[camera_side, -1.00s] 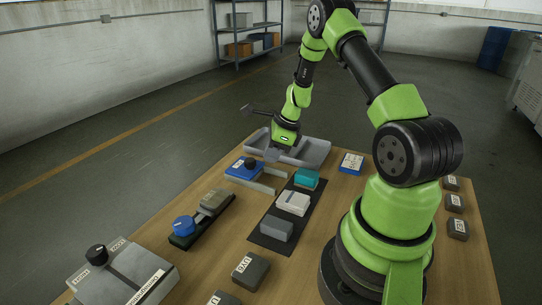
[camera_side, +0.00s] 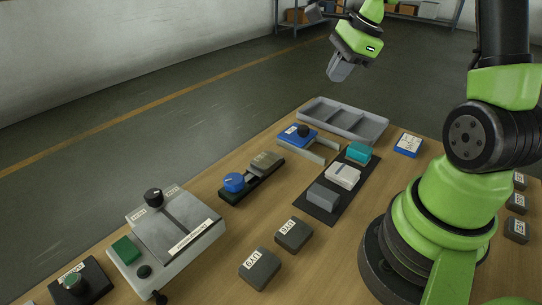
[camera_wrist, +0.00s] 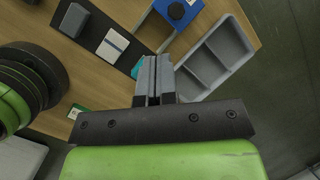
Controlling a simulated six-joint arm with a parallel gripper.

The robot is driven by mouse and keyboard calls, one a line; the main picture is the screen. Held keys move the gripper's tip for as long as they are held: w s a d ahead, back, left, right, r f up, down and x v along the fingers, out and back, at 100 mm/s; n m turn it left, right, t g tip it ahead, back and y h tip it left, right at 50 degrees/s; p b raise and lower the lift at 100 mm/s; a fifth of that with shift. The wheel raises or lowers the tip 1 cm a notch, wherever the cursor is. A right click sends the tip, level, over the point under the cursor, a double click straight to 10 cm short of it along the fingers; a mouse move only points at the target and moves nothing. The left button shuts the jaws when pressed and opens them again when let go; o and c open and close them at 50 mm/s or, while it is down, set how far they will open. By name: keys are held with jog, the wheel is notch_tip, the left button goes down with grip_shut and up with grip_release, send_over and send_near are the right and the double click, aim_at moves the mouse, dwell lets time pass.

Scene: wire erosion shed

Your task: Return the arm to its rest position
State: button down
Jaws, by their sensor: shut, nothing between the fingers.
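My gripper (camera_side: 340,68) is raised well above the table, near the top of the side view, with its grey fingers pointing down. Its fingers are shut with nothing between them. In the wrist view the gripper (camera_wrist: 154,58) shows its two fingers pressed together, with the table far below. My green and black arm rises from its base at the right of the side view.
Below stands a grey divided tray (camera_side: 313,103) at the table's far edge. Nearby are a blue block with a black knob (camera_side: 303,131), a dark mat (camera_side: 318,209) with several blocks, a slide with a blue knob (camera_side: 233,182), and a grey box (camera_side: 135,263). The air around the gripper is clear.

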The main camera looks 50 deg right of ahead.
jog(key=s+a+r+n+t, duration=0.1)
jog(key=s+a+r+n, duration=0.1)
jog(key=a+r+n, duration=0.4)
jog(key=s+a+r+n, duration=0.2)
jog(key=a+r+n, duration=0.1)
jog(key=a+n, duration=0.4)
jog(key=s+a+r+n+t, duration=0.1)
jog(key=s+a+n+t, duration=0.1)
jog(key=s+a+n, duration=0.4)
jog(key=shift+s+a+r+n, duration=0.3)
jog(key=shift+s+a+n, duration=0.1)
jog(key=shift+s+n, duration=0.75)
